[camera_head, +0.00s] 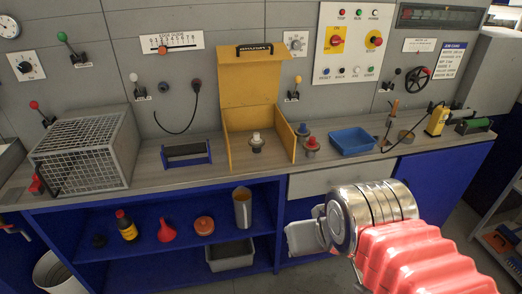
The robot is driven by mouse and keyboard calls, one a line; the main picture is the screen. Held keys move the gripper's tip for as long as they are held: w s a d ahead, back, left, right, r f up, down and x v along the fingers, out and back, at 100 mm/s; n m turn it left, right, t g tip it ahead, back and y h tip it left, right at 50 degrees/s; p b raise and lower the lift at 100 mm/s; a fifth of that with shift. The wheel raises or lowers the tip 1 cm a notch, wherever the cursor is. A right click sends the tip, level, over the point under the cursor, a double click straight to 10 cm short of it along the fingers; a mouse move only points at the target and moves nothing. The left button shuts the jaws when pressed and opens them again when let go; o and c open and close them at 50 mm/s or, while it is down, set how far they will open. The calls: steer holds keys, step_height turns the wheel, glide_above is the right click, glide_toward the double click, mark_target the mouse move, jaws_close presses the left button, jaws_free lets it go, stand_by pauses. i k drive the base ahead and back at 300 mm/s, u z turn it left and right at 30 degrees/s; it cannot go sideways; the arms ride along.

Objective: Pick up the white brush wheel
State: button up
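The likely white brush wheel (257,139) is a small white-topped piece on a dark round base. It stands upright inside the open yellow box (238,150) on the grey bench; it is too small to make out bristles. My gripper (303,238) shows at the lower right, in front of the bench and well below and right of the box, apart from it. Only a grey finger part is seen beside my silver wrist, so its opening is hidden. Nothing is visibly held.
Red-topped (311,147) and blue-topped (303,131) pieces stand just right of the box. A blue tray (352,141) lies further right. A wire cage (87,155) and a dark roller block (186,152) stand left. The yellow lid stands raised behind; the box front looks open.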

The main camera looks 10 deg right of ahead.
mark_target(256, 141)
steer(key=k, duration=0.8)
steer(key=u, duration=0.15)
steer(key=i, duration=0.6)
steer(key=u, duration=0.6)
steer(key=i, duration=1.6)
steer(key=z, duration=0.05)
